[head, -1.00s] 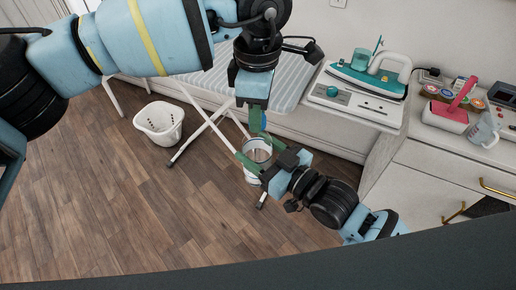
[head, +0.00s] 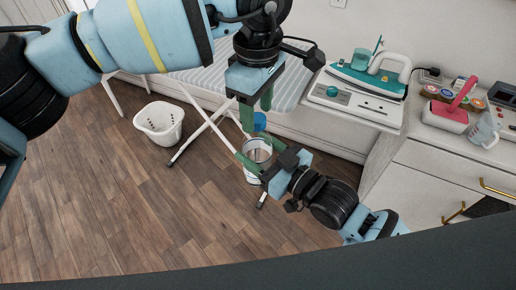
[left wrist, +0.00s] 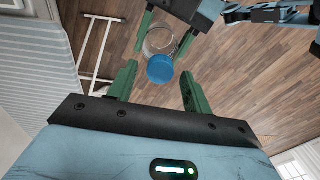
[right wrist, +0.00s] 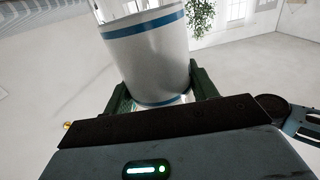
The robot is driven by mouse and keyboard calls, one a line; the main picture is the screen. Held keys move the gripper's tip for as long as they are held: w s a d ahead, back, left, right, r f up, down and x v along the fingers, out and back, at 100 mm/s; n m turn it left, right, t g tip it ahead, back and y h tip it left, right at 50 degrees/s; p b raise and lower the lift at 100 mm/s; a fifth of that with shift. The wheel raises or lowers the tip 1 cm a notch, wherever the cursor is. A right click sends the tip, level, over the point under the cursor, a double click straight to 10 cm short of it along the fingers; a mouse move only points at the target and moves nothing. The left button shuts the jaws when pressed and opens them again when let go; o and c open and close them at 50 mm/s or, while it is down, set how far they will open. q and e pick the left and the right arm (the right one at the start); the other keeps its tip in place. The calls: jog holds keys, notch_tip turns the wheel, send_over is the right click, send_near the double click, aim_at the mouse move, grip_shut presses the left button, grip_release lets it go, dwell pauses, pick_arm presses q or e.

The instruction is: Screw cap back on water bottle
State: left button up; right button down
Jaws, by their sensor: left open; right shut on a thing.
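The water bottle (head: 257,152) is upright, held in the air by my right gripper (head: 256,163), which is shut on its body. In the right wrist view the bottle (right wrist: 150,55) is white with blue bands, between the fingers (right wrist: 162,88). The blue cap (head: 259,121) is at the top of the bottle; I cannot tell how tightly it sits. My left gripper (head: 256,113) is open above the bottle, its fingers apart on either side of the cap. In the left wrist view the cap (left wrist: 160,69) lies between the open fingertips (left wrist: 159,74), with gaps on both sides.
A striped ironing board (head: 205,82) is behind the arms, with an iron (head: 368,75) at its right end. A white basket (head: 159,122) stands on the wooden floor. A white cabinet (head: 440,165) on the right carries a pink-handled item (head: 459,97) and a clear jug (head: 484,130).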

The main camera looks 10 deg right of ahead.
pick_arm(q)
jog(key=shift+r, duration=1.95)
jog(key=shift+c, duration=0.3)
jog(key=shift+r+n, duration=0.25)
jog(key=shift+n, duration=0.95)
jog(key=n, duration=0.2)
jog(key=r+n, duration=0.1)
jog(key=n, duration=0.1)
jog(key=shift+r+n, duration=0.1)
jog(key=shift+n, duration=0.2)
jog(key=n, duration=0.2)
jog(key=r+n, duration=0.1)
jog(key=n, duration=0.4)
jog(key=shift+r, duration=0.35)
jog(key=shift+f, duration=0.15)
